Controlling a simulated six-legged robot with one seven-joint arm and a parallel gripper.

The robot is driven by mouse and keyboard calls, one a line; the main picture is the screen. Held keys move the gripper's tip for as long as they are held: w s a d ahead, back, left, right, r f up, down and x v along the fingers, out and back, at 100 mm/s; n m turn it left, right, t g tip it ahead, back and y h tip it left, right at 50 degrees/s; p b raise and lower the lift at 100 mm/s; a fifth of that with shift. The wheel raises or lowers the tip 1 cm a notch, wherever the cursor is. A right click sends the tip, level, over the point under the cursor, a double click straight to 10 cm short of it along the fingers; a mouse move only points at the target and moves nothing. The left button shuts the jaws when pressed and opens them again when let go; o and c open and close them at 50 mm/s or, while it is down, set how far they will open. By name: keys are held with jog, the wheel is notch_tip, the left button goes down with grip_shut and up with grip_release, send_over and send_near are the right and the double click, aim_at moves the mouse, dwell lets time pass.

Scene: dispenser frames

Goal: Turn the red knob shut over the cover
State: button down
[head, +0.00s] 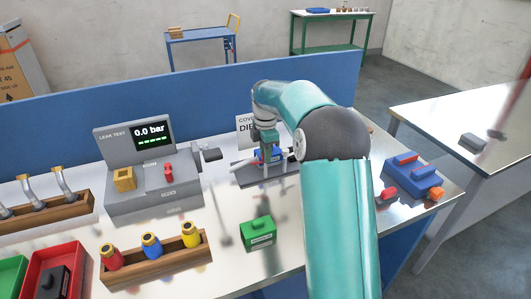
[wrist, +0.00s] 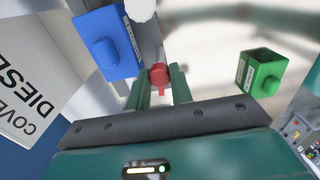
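The red knob (wrist: 160,74) shows in the wrist view at a grey fixture, between the tips of my gripper (wrist: 161,80). My two teal fingers are apart, one on each side of it. I cannot tell whether they press on it. A blue block (wrist: 107,42), which may be the cover, sits left of the knob in the wrist view. In the head view my gripper (head: 265,150) reaches down to the fixture on the dark plate (head: 285,174), with a blue part (head: 275,156) beside it. The knob is hidden there by my gripper.
The leak test station (head: 135,200) reads 0.0 bar at left. A rack of bottles (head: 155,261) is at front left.

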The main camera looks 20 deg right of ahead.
jog(key=shift+m, duration=0.3)
jog(key=m, duration=0.3)
jog(key=shift+m, duration=0.3)
jog(key=m, duration=0.3)
jog(key=shift+m, duration=0.3)
jog(key=m, duration=0.4)
jog(key=shift+m, duration=2.1)
jog(key=c, duration=1.2)
grip_release()
jog(key=shift+c, duration=0.2)
